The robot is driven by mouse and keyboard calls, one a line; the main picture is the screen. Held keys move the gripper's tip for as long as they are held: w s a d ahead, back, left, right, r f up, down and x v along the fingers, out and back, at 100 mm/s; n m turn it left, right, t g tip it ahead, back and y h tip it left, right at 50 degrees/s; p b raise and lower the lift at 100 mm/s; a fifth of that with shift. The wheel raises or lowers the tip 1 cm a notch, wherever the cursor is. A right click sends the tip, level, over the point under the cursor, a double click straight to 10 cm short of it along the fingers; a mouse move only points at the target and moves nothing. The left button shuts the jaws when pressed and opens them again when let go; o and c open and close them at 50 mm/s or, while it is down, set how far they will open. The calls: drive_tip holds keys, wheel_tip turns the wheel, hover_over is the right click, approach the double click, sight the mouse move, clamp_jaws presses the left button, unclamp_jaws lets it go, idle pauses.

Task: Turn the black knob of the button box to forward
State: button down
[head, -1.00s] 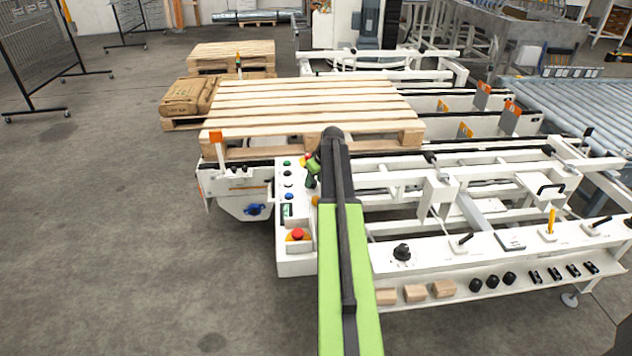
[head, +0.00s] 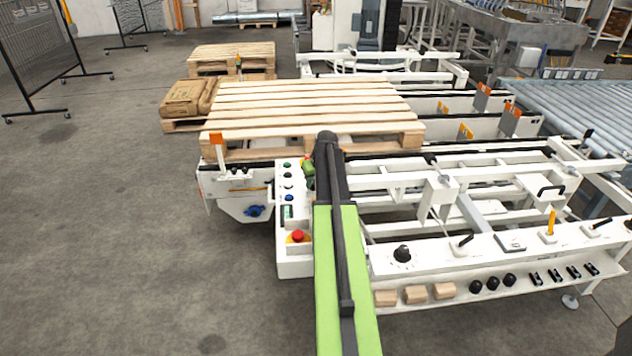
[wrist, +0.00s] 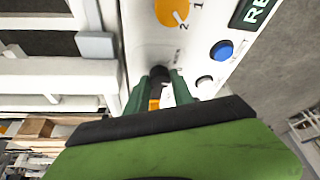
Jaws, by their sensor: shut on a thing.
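The white button box (head: 287,222) stands at the left end of the conveyor frame in the head view, partly hidden behind my arm. In the wrist view its black knob (wrist: 158,74) sits between the two green fingers of my gripper (wrist: 157,84). My gripper is shut on the knob. Only the top part of the knob shows, and its pointing direction is hard to read. In the head view my gripper (head: 308,168) is small and mostly hidden by the dark wrist at the upper part of the box.
In the wrist view a yellow dial (wrist: 172,11) marked 1 and 2, a blue button (wrist: 221,50) and a pale button (wrist: 205,82) lie near the knob. The head view shows a red emergency stop (head: 297,236) low on the box and a wooden pallet (head: 310,108) behind it.

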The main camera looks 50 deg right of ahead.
drive_tip(key=m+h, duration=0.1)
drive_tip(key=m, duration=0.2)
drive_tip(key=m+g+h, duration=0.1)
drive_tip(key=m, duration=0.2)
drive_tip(key=shift+w+a, duration=0.1)
drive_tip(key=shift+a, duration=0.05)
drive_tip(key=shift+m, duration=0.3)
drive_tip(key=c, duration=1.1)
unclamp_jaws()
drive_tip(key=shift+g, duration=0.3)
drive_tip(key=shift+a+r+p, duration=0.15)
drive_tip(key=shift+r+p, duration=0.35)
drive_tip(key=p+v, duration=1.5)
drive_tip(key=v, duration=0.1)
